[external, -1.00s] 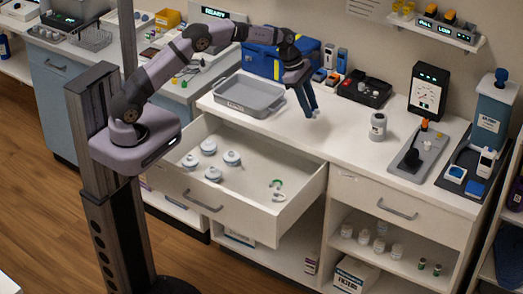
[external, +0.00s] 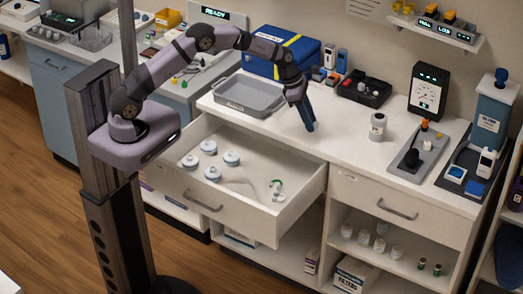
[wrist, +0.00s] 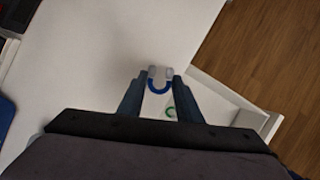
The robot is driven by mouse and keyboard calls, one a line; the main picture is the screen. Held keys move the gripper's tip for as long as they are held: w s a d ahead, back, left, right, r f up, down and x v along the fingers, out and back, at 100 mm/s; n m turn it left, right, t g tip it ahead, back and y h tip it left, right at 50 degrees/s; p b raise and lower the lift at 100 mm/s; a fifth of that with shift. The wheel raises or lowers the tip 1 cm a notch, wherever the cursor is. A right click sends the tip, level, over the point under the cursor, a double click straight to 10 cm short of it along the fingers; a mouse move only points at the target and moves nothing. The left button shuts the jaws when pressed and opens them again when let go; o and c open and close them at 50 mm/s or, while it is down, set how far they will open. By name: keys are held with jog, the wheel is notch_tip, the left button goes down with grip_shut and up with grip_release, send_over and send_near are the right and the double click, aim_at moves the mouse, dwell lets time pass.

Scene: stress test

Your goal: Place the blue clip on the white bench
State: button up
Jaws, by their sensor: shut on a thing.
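My gripper (external: 311,127) is over the front part of the white bench (external: 349,130), right of the grey tray. In the wrist view its two fingers (wrist: 160,79) are closed on the blue clip (wrist: 159,88), a small blue U shape with pale grey ends. The clip is very hard to make out at the fingertips in the external view. The white bench top also fills the left of the wrist view (wrist: 90,65). I cannot tell whether the clip touches the bench.
Below the bench is an open drawer (external: 262,229) with several white-lidded jars and a green clip (external: 277,185). A grey tray (external: 249,112) and blue case (external: 262,60) stand left and behind. Bench room between is clear.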

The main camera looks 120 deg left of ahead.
jog(key=shift+f+p, duration=0.5)
jog(key=shift+f, duration=1.6)
jog(key=shift+f, duration=0.2)
jog(key=o, duration=1)
jog(key=b+v, duration=0.2)
jog(key=v, duration=1)
jog(key=shift+r+b, duration=0.2)
jog(key=shift+b, duration=0.1)
